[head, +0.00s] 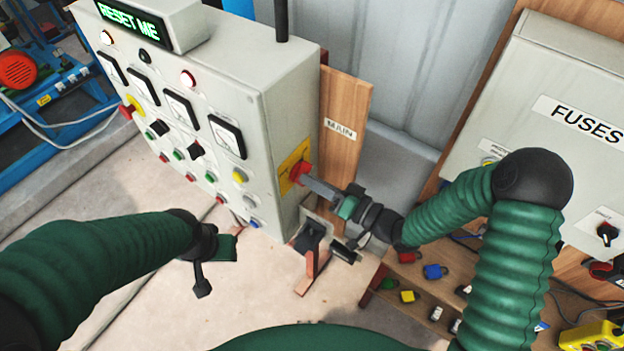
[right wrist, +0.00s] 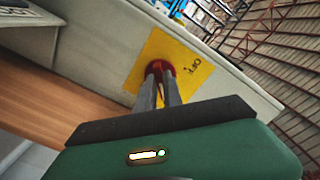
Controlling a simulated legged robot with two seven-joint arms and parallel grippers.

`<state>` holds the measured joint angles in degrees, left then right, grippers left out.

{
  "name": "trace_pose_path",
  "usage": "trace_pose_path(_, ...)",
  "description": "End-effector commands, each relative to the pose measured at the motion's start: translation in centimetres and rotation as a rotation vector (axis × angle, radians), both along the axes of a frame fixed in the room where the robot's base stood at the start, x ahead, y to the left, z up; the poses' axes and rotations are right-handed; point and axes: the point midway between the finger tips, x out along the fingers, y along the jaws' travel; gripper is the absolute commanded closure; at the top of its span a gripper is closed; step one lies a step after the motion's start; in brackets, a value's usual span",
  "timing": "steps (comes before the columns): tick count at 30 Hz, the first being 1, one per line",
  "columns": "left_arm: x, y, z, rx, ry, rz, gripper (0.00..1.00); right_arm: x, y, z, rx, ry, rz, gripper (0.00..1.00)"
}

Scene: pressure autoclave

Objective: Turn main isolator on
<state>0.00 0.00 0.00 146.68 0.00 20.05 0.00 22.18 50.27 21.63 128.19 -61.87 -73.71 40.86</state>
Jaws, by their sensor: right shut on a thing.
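The main isolator is a red rotary knob (head: 301,172) on a yellow plate (head: 291,163), on the right side face of the grey control cabinet (head: 285,110). My right gripper (head: 308,178) reaches it from the right, and its two grey fingers are shut on the red knob. The right wrist view shows the fingers on the knob (right wrist: 160,67) in front of the yellow plate (right wrist: 175,70), where the letters "OFF" seem to show. The fingers partly hide the knob. My left gripper (head: 215,268) hangs empty at lower left, away from the cabinet; its jaw opening is unclear.
A wooden board labelled MAIN (head: 340,128) stands behind the cabinet. A grey FUSES box (head: 535,110) is on the right. A shelf with coloured padlocks (head: 435,271) lies below my right arm. The cabinet's green display (head: 133,17) reads "RESET ME".

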Motion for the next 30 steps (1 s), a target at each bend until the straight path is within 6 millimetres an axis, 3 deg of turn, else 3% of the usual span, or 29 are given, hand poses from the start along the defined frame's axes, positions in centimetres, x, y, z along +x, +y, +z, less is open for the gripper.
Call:
trace_pose_path(12,0.0,0.0,0.08,0.0,0.0,0.0,0.64,0.36,-0.19,0.43,0.011,-0.004,-0.009,1.0)
trace_pose_path(13,0.0,0.0,0.08,0.0,0.0,0.0,0.64,0.37,-0.19,0.44,0.011,-0.004,-0.009,0.86)
trace_pose_path(18,0.0,0.0,0.06,0.0,0.0,0.0,0.64,0.22,-0.12,0.27,0.008,-0.001,-0.006,0.67)
trace_pose_path(30,0.0,0.0,-0.03,0.0,0.0,0.0,0.64,-0.04,-0.11,0.08,0.005,0.002,-0.003,0.67)
